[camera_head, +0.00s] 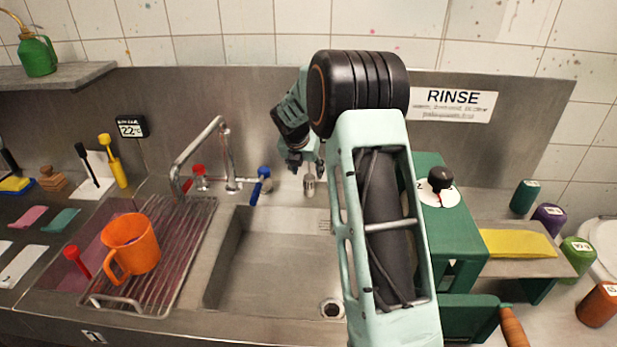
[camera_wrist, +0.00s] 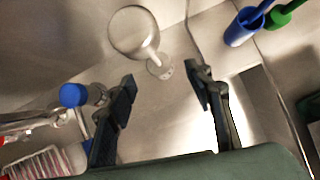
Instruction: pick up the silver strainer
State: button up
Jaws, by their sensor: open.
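A small silver piece (camera_head: 309,185), which I take to be the strainer, stands on the steel ledge behind the sink, right of the blue tap handle. In the wrist view, what looks like the same strainer (camera_wrist: 134,32) shows as a pale, shiny rounded body with a narrow neck and small round end. My gripper (camera_head: 304,163) is just above and behind it in the head view. In the wrist view my gripper (camera_wrist: 161,80) has its two dark fingers apart, with nothing between them; the strainer's small end lies just beyond the fingertips.
The blue tap handle (camera_head: 261,185) and faucet (camera_head: 228,165) stand close on the left. An orange jug (camera_head: 130,245) sits on the drying rack (camera_head: 185,240). The sink (camera_head: 265,265) is empty. A green press (camera_head: 455,235) stands right. The wrist view shows a blue container (camera_wrist: 243,28) at upper right.

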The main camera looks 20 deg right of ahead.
aim_at(309, 174)
jog(key=shift+w+p+x, duration=0.15)
jog(key=shift+p+x, duration=0.15)
jog(key=shift+x, duration=1.15)
jog(key=shift+w+p+x, duration=0.15)
jog(key=shift+p+x, duration=0.15)
jog(key=shift+x, duration=1.15)
jog(key=shift+d+r, duration=0.15)
jog(key=shift+r, duration=0.05)
jog(key=c, duration=1.2)
jog(key=shift+r, duration=0.1)
jog(key=shift+c, duration=0.2)
